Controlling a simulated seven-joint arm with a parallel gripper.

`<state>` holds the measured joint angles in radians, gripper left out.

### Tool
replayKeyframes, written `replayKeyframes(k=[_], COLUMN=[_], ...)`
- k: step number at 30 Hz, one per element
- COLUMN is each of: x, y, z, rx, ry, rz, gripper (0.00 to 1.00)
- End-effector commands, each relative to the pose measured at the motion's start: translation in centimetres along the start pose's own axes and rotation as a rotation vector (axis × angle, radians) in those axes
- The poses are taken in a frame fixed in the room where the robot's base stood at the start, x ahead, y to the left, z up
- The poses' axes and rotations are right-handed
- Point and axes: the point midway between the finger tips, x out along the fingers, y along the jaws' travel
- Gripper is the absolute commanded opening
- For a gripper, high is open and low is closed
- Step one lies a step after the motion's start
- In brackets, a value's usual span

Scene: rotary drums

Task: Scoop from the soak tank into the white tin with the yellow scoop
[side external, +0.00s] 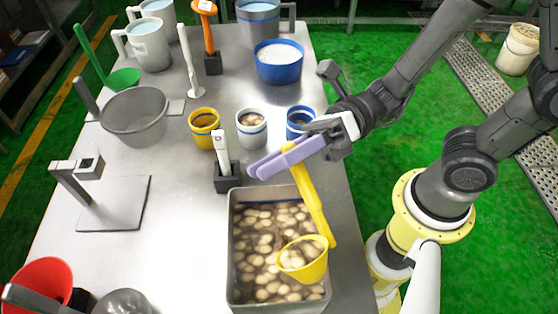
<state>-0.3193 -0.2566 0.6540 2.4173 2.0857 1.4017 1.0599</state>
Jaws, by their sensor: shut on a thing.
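My gripper (280,160), with lavender fingers, is shut on the upper handle of the yellow scoop (317,205). The scoop's handle slopes down to the right, and its cup (303,266) is over the right front part of the soak tank (235,235). Pale round pieces show inside the cup. I cannot tell whether the cup's underside touches the tank's contents. The tank is a rectangular metal box with many pale round pieces in brownish liquid. The white tin (251,139) stands behind the tank, left of my gripper, with some brownish pieces inside.
A yellow tin (205,139) and a blue tin (299,118) flank the white tin. A black holder with a pale-handled tool (223,155) stands just behind the tank. A grey pot (136,120) and a blue tub (278,68) stand farther back.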

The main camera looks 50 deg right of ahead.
Motion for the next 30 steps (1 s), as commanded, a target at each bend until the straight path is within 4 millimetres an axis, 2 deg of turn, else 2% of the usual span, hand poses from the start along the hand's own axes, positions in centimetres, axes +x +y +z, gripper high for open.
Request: replayKeyframes(k=[30], x=[0.0], y=[-5.5], z=[-0.1], rx=[0.341], ry=[0.000], rz=[0.001], gripper=[0.00])
